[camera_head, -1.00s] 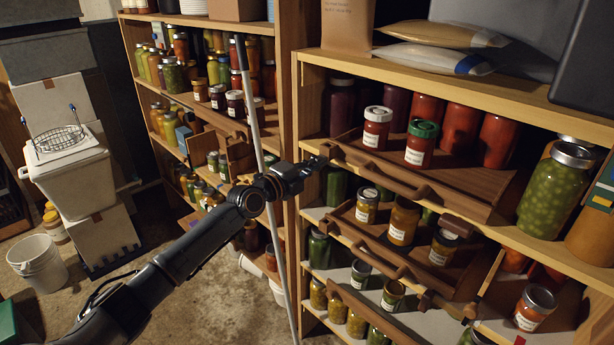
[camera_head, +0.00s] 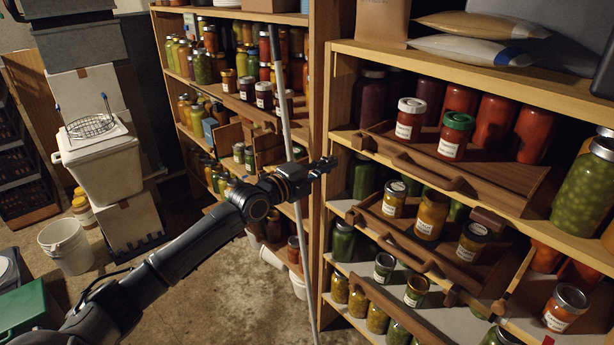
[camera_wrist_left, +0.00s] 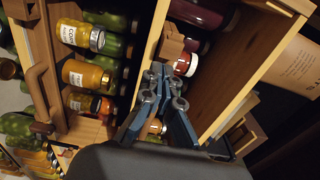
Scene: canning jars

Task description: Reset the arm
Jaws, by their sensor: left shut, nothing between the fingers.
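My left gripper (camera_head: 328,164) is shut and empty in the head view, in front of the upright post at the left side of the right shelf unit. Its arm reaches in from the bottom left. In the left wrist view the two fingers (camera_wrist_left: 166,84) are together, with shelf and jars behind them. No jar is between the fingers. My right gripper is not in view.
The right shelf unit (camera_head: 335,100) holds jars and wooden trays with handles (camera_head: 430,172). A pale pole (camera_head: 284,110) stands close to my left forearm. Another jar shelf (camera_head: 180,80) is behind. A white bucket (camera_head: 66,245), cooler (camera_head: 97,168) and green box (camera_head: 22,308) are at left.

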